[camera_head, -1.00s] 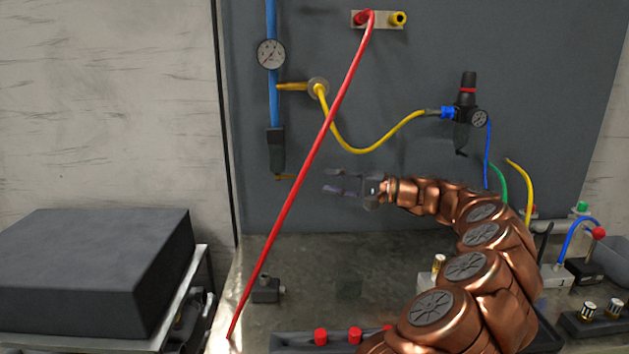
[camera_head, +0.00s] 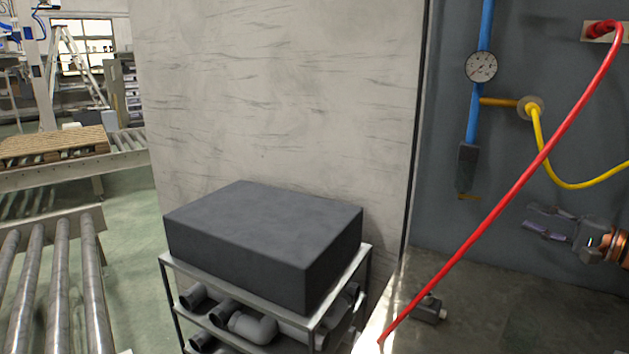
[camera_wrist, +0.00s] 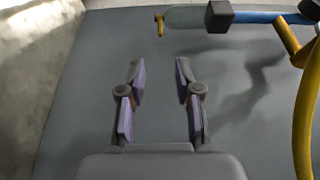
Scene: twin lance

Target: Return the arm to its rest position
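My gripper (camera_head: 546,222) is at the right edge of the head view, in front of the dark grey panel (camera_head: 445,150) and above the bench top (camera_head: 480,300). Only its end and a bit of my copper-coloured wrist show there; the rest of my arm is out of the picture. In the wrist view my gripper (camera_wrist: 158,75) has its two purple-padded fingers apart with nothing between them, so it is open and empty. Grey panel surface (camera_wrist: 155,45) shows beyond the fingers.
A red hose (camera_head: 500,200) slants across the panel near my gripper. A yellow hose (camera_head: 560,180), a gauge (camera_head: 481,67) and a blue pipe (camera_head: 486,25) are close by. A black box (camera_head: 265,235) sits on a metal cart (camera_head: 170,290). A roller conveyor (camera_head: 60,270) stands left.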

